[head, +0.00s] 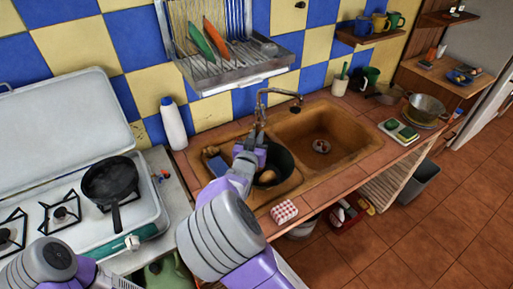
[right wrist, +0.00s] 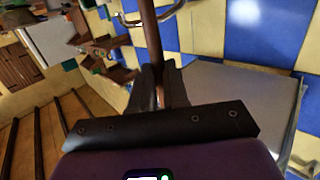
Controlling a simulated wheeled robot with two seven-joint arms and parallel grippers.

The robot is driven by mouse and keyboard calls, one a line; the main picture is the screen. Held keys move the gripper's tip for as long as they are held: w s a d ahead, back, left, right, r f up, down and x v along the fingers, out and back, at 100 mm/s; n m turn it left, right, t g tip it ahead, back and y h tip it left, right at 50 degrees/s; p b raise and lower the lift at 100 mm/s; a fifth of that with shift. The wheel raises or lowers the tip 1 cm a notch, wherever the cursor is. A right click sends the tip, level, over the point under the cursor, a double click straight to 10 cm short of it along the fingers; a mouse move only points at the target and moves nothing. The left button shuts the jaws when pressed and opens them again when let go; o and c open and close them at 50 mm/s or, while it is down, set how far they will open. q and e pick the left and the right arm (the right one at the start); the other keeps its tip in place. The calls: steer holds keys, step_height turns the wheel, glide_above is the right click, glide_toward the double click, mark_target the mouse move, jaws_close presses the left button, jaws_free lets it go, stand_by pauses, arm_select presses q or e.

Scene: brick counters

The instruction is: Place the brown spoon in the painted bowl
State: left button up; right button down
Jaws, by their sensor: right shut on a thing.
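My right gripper (head: 258,140) is over the left sink basin, just below the tap. In the right wrist view its fingers (right wrist: 160,78) are shut on a long brown handle, the brown spoon (right wrist: 152,35), which runs up out of the picture. The spoon is hard to make out in the head view.
A dark round pot (head: 283,162) with something brown inside stands in the left basin beside my gripper. The tap (head: 262,100) rises behind. A white bottle (head: 174,124) is at left, a red-checked thing (head: 284,211) on the front edge. The dish rack (head: 235,75) hangs above.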

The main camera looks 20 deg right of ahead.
steer(key=shift+f+b, duration=0.3)
steer(key=shift+f, duration=1.35)
steer(key=shift+f, duration=0.15)
steer(key=c, duration=1.1)
jaws_free()
steer(key=p+v, duration=0.2)
steer(key=v, duration=1)
